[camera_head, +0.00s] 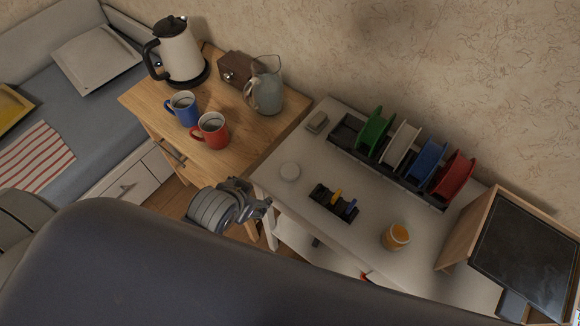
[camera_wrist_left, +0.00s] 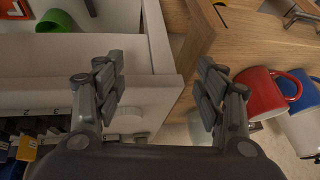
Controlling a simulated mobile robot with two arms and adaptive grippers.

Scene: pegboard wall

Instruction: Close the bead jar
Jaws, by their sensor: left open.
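The bead jar (camera_head: 397,236), a small round jar with orange contents, stands upright on the right part of the white table in the head view. Its top looks uncovered. A flat round white disc (camera_head: 289,172), which looks like its lid, lies apart from it on the table's left part. My left gripper (camera_head: 264,201) is just off the table's left edge, near the disc. In the left wrist view its two fingers are spread with nothing between them (camera_wrist_left: 160,80). A pale round shape shows there partly behind one finger. My right gripper is not in view.
A black tray (camera_head: 334,203) with small yellow and blue pieces lies between disc and jar. Behind is a rack of coloured spools (camera_head: 401,149). A dark framed panel (camera_head: 525,255) stands at right. The wooden table has a red mug (camera_head: 211,131), blue mug (camera_head: 183,108), kettle and pitcher.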

